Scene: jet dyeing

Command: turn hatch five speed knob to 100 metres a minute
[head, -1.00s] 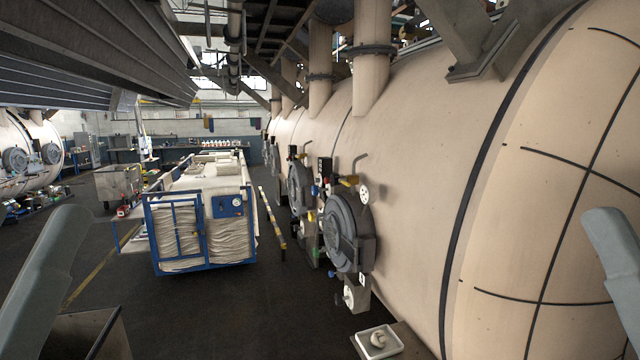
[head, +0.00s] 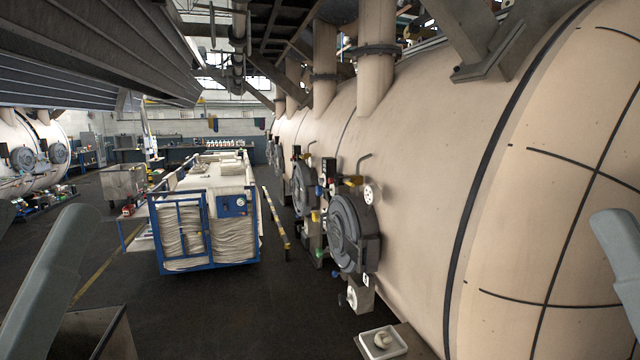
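The nearest round grey hatch (head: 347,232) is on the side of a long beige vessel (head: 430,130), right of centre. A white dial (head: 371,194) with dark marks is at its upper right. A grey box with a round pale knob or dial (head: 352,297) is below the hatch, beside a small number plate (head: 366,281) too small to read. I cannot tell which hatch is number five, nor read any speed setting. Parts of my two arms show at the left and right edges, well apart from the hatch. Neither gripper's fingers are in view.
More hatches (head: 302,187) line the vessel farther back. A blue-framed cart (head: 210,268) of pale fabric stands left of centre, with a yellow-black post (head: 275,219) beside it. A white tray (head: 382,343) is below the nearest hatch. The dark floor (head: 240,315) between cart and vessel is clear.

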